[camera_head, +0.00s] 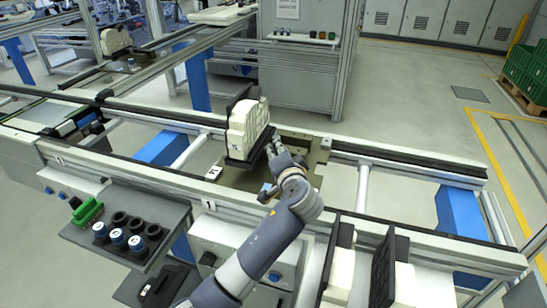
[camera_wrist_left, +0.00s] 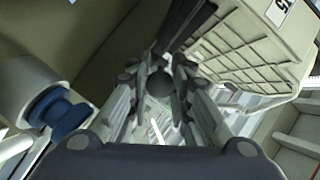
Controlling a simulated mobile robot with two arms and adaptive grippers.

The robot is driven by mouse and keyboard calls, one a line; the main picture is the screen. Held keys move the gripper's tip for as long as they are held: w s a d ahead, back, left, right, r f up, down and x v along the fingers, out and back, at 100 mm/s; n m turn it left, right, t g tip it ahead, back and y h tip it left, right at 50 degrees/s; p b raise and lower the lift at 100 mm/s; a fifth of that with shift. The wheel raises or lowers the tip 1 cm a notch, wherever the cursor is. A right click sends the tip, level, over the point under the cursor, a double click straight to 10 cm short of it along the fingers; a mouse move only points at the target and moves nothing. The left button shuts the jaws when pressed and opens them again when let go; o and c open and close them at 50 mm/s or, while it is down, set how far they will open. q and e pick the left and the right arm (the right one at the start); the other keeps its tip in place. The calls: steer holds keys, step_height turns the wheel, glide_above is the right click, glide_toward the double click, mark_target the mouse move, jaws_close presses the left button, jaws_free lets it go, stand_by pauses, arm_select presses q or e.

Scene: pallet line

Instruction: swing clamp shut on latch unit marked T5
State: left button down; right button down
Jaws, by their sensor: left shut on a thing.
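The latch unit, a cream ribbed block (camera_head: 247,125) in a black frame, stands upright on the line's middle plate. In the left wrist view its ribbed side (camera_wrist_left: 250,50) fills the upper right, with a white label (camera_wrist_left: 279,11) whose partly cut marking seems to end in 5. My left gripper (camera_head: 270,150) is at the block's right side. In the wrist view my left gripper (camera_wrist_left: 160,92) is shut on a dark rounded end, seemingly of the clamp's dark arm (camera_wrist_left: 190,25). The fingers hide most of that end. I cannot tell how far the clamp has swung. My right gripper is out of view.
A grey shelf (camera_head: 130,222) with dark cups and a green part is at the lower left. More cream and black units (camera_head: 398,283) stand at the lower right. Rails (camera_head: 410,165) run along both sides. A blue knob (camera_wrist_left: 62,115) is left of the fingers.

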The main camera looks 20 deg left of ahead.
arm_select(q)
steer(key=shift+y, duration=0.3)
steer(key=c, duration=1.4)
jaws_free()
steer(key=v, duration=1.2)
steer(key=shift+r, duration=0.1)
